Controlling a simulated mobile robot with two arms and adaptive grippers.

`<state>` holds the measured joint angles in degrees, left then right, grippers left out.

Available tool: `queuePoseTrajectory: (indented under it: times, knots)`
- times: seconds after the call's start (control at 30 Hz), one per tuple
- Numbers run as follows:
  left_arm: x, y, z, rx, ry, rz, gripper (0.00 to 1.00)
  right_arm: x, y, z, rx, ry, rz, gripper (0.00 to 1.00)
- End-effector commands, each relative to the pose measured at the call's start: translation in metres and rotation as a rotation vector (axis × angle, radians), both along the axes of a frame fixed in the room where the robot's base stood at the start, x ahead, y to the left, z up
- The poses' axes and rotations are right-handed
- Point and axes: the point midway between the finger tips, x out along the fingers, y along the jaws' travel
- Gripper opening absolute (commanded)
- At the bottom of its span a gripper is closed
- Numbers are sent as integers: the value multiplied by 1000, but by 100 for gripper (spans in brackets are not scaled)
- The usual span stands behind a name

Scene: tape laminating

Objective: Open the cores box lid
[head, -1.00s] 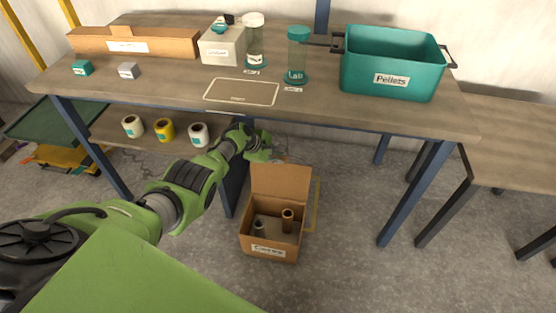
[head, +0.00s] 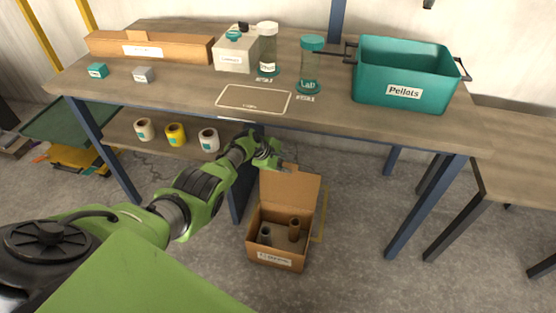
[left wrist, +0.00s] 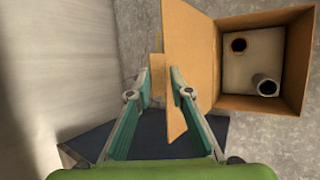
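The cores box (head: 275,258) is a brown cardboard box on the floor under the table's front edge. Its lid (head: 290,187) stands up, swung open at the back. Two tube cores, a brown one (head: 294,230) and a grey one (head: 265,234), show inside. My left gripper (head: 270,155) is beside the lid's upper left edge. In the left wrist view its teal fingers (left wrist: 165,85) are apart, with the edge of the lid (left wrist: 188,45) showing between and behind them. I cannot tell whether they touch it. The box interior also shows there (left wrist: 262,55). My right gripper is not in view.
The wooden table (head: 190,90) holds a teal pellets bin (head: 405,72), two jars, a white box and a long cardboard box. Several tape rolls (head: 175,134) sit on the shelf below. A blue table leg (head: 238,195) stands left of the box.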

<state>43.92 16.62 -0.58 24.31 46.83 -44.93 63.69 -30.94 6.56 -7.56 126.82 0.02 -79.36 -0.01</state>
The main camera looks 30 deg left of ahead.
Motion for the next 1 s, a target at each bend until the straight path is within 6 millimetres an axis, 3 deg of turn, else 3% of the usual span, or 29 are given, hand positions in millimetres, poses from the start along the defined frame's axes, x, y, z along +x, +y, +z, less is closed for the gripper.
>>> queuePoseTrajectory:
  times: [0.33, 1.0]
  knots:
    - [-14, 6, 19, 4, -2, -2, 19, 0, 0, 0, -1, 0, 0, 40]
    - [-61, 29, 86, 6, 0, 0, 19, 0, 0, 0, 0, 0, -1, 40]
